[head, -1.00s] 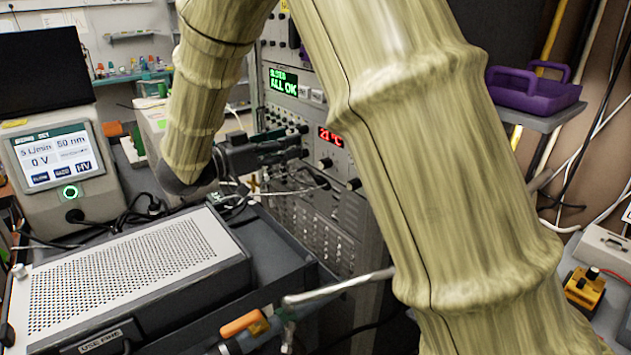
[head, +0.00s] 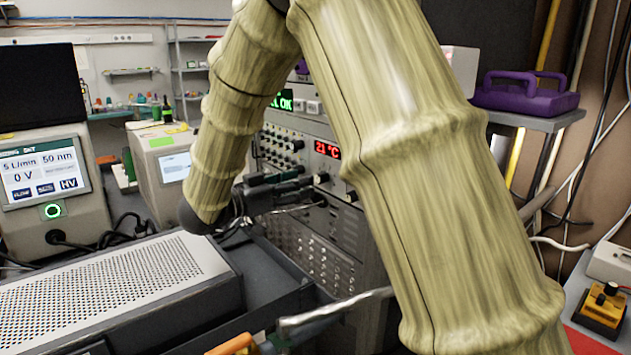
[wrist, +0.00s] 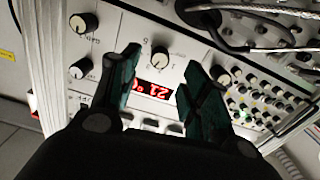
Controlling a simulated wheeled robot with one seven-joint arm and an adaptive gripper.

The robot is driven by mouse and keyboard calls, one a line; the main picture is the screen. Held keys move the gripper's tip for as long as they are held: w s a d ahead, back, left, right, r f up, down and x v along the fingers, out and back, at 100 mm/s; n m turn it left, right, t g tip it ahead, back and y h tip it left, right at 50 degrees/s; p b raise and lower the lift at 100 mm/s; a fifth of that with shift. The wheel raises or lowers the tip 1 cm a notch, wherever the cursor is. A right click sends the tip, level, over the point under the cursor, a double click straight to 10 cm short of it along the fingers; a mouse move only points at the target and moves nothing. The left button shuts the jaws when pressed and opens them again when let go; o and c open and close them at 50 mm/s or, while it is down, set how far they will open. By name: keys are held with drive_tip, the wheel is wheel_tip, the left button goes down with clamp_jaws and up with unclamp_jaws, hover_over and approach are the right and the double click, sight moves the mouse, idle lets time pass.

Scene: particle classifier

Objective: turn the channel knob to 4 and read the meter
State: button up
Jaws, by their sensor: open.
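My gripper (wrist: 162,62) is open and empty in the wrist view. Its two dark fingers stand on either side of a black knob (wrist: 160,56) with a pale cap, on a light panel with small markings. I cannot tell whether the fingers touch it or which knob is the channel knob. The display also shows upside down in the wrist view (wrist: 152,90). The meter cannot be told for sure.
Two more knobs (wrist: 82,22) sit at the wrist view's left, and several small knobs (wrist: 250,95) at its right. Cables (wrist: 250,25) cross the upper right. In the head view, a perforated metal box (head: 110,280) stands front left and a purple case (head: 525,95) back right.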

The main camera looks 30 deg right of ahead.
sight(317, 179)
drive_tip(key=shift+w+d, duration=0.2)
drive_tip(key=shift+d, duration=2.75)
drive_tip(key=shift+c, duration=0.5)
clamp_jaws()
